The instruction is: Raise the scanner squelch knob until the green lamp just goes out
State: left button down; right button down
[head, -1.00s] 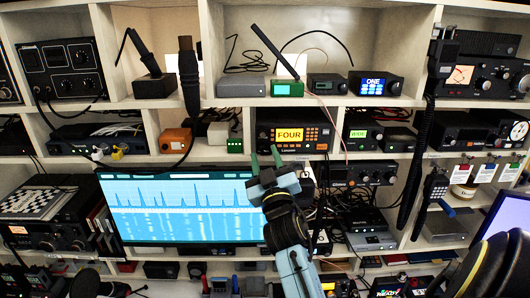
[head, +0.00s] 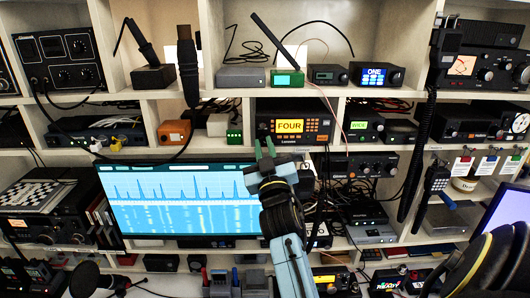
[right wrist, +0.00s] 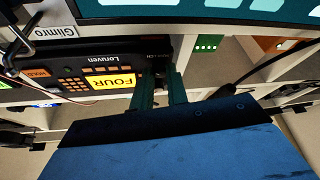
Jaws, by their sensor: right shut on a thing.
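The scanner, a black radio with an orange FOUR screen and an orange-lit keypad (head: 293,128), sits in the middle cubby. In the right wrist view the scanner (right wrist: 100,75) appears upside down. My right gripper (head: 265,149) is in front of its left end, below the screen's left side. In the right wrist view its two fingers (right wrist: 162,85) are close together at that end of the front panel. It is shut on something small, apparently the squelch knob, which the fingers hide. My left gripper is not in view.
A wide spectrum monitor (head: 180,205) stands just below and left of my right gripper. A small green box (head: 234,138) and an orange box (head: 174,133) sit left of the scanner. A radio marked WIDE (head: 362,128) stands to its right. Cables hang nearby.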

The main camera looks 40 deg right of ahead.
jog(key=shift+a+f+m+g+h+b, duration=0.1)
jog(key=shift+f+m+g+h+b, duration=0.15)
jog(key=shift+m+h+b, duration=0.75)
jog(key=shift+r+m+g, duration=0.15)
jog(key=shift+m+g, duration=0.1)
jog(key=shift+m, duration=0.45)
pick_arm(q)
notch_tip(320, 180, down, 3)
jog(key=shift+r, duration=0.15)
pick_arm(e)
jog(key=c, duration=1.4)
grip_release()
jog(key=shift+r, duration=0.15)
pick_arm(q)
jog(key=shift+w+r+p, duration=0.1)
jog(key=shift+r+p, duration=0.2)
jog(key=shift+p, duration=0.05)
pick_arm(e)
notch_tip(320, 180, up, 10)
jog(key=shift+f, duration=0.1)
